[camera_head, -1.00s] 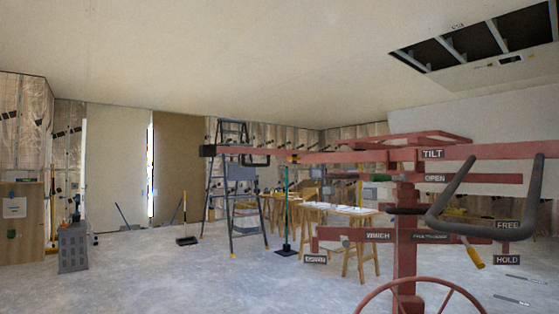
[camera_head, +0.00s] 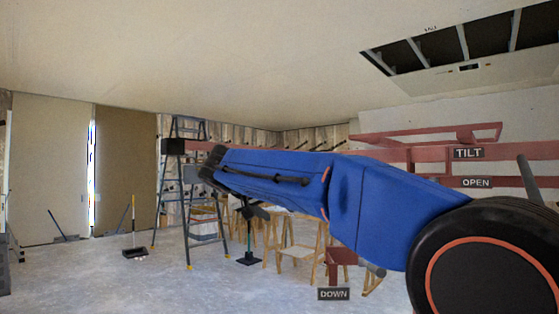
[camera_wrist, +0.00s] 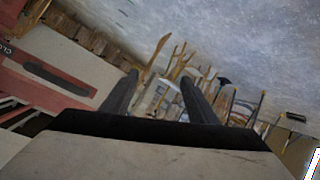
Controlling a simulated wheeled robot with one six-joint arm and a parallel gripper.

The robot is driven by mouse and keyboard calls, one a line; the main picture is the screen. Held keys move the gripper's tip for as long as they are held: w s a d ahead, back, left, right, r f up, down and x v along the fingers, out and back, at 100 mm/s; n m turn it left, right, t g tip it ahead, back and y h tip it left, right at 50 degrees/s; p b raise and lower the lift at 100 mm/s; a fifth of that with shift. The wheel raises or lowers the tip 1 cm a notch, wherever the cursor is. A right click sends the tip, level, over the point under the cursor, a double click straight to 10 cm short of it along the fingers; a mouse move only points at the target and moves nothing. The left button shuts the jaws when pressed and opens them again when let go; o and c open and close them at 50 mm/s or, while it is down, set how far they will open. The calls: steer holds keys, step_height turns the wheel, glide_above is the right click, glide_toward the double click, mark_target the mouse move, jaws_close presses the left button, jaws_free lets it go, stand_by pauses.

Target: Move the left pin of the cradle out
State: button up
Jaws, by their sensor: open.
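The red lift cradle (camera_head: 415,153) stretches across the right half of the head view, with a dark block (camera_head: 173,146) at the left end of its long beam. I cannot make out the left pin itself; my blue arm covers part of the beam and the lift post. In the wrist view my gripper (camera_wrist: 159,77) is open, its two dark fingers apart with nothing between them. A red part of the lift (camera_wrist: 50,80) with a dark bar and a partly cut-off label lies left of the fingers, apart from them.
A stepladder (camera_head: 187,200) stands behind the arm on the left, with wooden sawhorses (camera_head: 298,252) to its right. A broom (camera_head: 134,250) stands near the brown wall panel. TILT (camera_head: 468,153), OPEN and DOWN (camera_head: 333,294) labels show. The floor at front left is clear.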

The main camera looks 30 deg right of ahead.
steer(key=w+a+r+m+h, duration=0.4)
steer(key=w+r+m+h, duration=0.25)
steer(key=w+r, duration=0.8)
steer(key=shift+m, duration=0.25)
steer(key=x, duration=0.5)
steer(key=r+x, duration=0.1)
steer(key=x, duration=0.5)
steer(key=s+x, duration=0.1)
steer(key=x, duration=0.4)
steer(key=shift+d+r, duration=0.25)
steer(key=shift+d, duration=0.15)
jaws_close()
steer(key=v, duration=0.3)
steer(key=shift+s+a, duration=0.1)
steer(key=shift+s, duration=0.05)
jaws_free()
